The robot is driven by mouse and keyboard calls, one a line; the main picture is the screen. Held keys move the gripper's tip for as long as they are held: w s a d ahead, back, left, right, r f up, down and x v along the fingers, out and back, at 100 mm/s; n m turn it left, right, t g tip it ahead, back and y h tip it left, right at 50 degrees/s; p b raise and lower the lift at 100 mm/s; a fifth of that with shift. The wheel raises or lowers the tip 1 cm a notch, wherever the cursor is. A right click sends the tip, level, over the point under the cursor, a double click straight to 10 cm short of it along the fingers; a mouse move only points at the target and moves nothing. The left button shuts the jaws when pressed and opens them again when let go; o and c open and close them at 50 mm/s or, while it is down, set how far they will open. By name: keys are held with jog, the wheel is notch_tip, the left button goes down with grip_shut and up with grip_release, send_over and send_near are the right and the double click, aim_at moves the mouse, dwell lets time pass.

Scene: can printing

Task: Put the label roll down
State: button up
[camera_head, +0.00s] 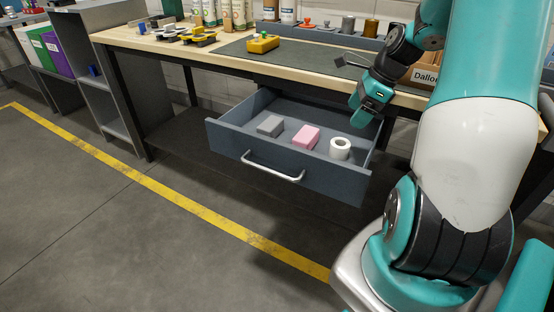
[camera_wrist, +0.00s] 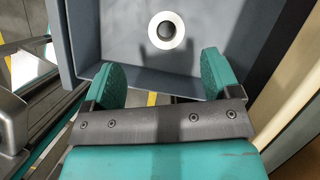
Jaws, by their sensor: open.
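The white label roll (camera_head: 340,149) stands on end in the open drawer (camera_head: 290,168), near its right front corner. In the wrist view the roll (camera_wrist: 152,31) shows from above as a white ring with a dark hole, resting on the drawer floor. My gripper (camera_head: 360,119) is above the drawer's right rear part. In the wrist view my gripper (camera_wrist: 160,80) has its teal fingers wide apart with nothing between them. The roll lies beyond the fingertips, apart from them.
A pink block (camera_head: 306,137) and a grey block (camera_head: 270,125) lie left of the roll in the drawer. The workbench (camera_head: 165,47) above holds a yellow tool (camera_head: 263,43) on a dark mat (camera_head: 310,62). A grey shelf (camera_head: 108,98) stands left. The floor in front is clear.

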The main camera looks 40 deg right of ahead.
jog(key=w+a+r+n+g+y, duration=0.1)
jog(key=a+r+n, duration=0.2)
jog(key=a+n, duration=0.8)
jog(key=a+r+n+g, duration=0.1)
jog(key=a+r+n, duration=0.4)
jog(key=a, duration=0.9)
jog(key=s+a+r+n+g, duration=0.1)
jog(key=s+a+n, duration=1.2)
jog(key=n, duration=0.5)
jog(key=shift+s+a+n, duration=0.3)
jog(key=shift+s+a, duration=0.05)
jog(key=shift+a, duration=0.75)
jog(key=shift+w, duration=0.1)
